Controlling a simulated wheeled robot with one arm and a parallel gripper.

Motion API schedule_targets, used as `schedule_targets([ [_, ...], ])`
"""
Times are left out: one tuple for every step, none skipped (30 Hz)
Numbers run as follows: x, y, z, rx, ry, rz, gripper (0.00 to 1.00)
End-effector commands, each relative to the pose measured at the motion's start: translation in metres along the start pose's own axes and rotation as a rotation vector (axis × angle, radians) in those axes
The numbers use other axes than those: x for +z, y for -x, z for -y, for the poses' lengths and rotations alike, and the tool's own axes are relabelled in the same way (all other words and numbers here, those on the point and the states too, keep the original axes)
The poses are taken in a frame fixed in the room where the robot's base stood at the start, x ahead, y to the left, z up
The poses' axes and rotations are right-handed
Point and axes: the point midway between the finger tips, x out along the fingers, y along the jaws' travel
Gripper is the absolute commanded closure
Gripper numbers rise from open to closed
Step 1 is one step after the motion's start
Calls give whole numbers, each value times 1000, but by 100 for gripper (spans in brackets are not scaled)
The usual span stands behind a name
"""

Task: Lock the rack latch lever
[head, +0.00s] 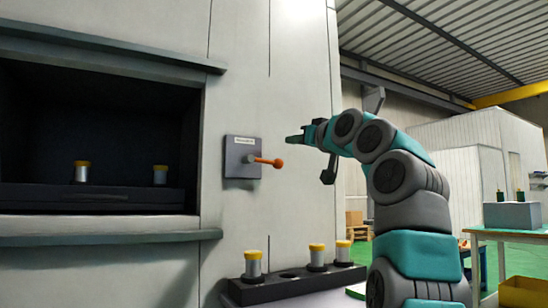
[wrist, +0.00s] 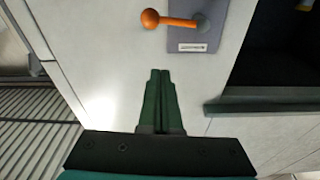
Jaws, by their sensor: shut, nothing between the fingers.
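The rack latch lever (head: 268,161) is an orange rod with a ball end on a grey plate (head: 240,172) fixed to the light machine wall. In the head view it points to the right, tilted slightly down. It also shows at the top of the wrist view (wrist: 170,20), with its ball end at the left. My gripper (head: 292,139) is to the right of the lever and a little higher in the head view, apart from it. In the wrist view the green fingers (wrist: 160,75) are together and empty, with bare wall beyond the tips.
A dark recess (head: 100,120) left of the plate holds two yellow-capped cylinders. Below the lever, a dark rack (head: 290,290) holds several similar cylinders and has an empty hole. A table (head: 510,233) and a yellow bin (head: 522,292) stand at the right. The wall around the plate is clear.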

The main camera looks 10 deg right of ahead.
Motion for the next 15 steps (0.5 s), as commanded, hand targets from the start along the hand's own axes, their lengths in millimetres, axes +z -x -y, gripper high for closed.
schedule_targets([
  [0, 0, 0, 0, 0, 0, 100],
  [0, 0, 0, 0, 0, 1, 100],
  [0, -1, 0, 0, 0, 1, 100],
  [0, -2, 0, 0, 0, 1, 100],
  [-1, -3, 0, 0, 0, 1, 100],
  [-1, -5, 0, 0, 0, 2, 100],
  [-1, -7, 0, 0, 0, 2, 100],
  [-1, -10, 0, 0, 0, 2, 100],
  [-2, -14, 0, 0, 0, 3, 100],
  [-2, -17, 0, 0, -1, 4, 100],
  [-2, -21, 0, 0, -1, 5, 100],
  [-2, -27, 0, 0, -1, 6, 100],
  [-2, -32, 0, 0, -1, 6, 100],
  [-3, -37, 0, 0, 0, 6, 100],
  [-4, -44, 0, 0, -1, 4, 100],
])
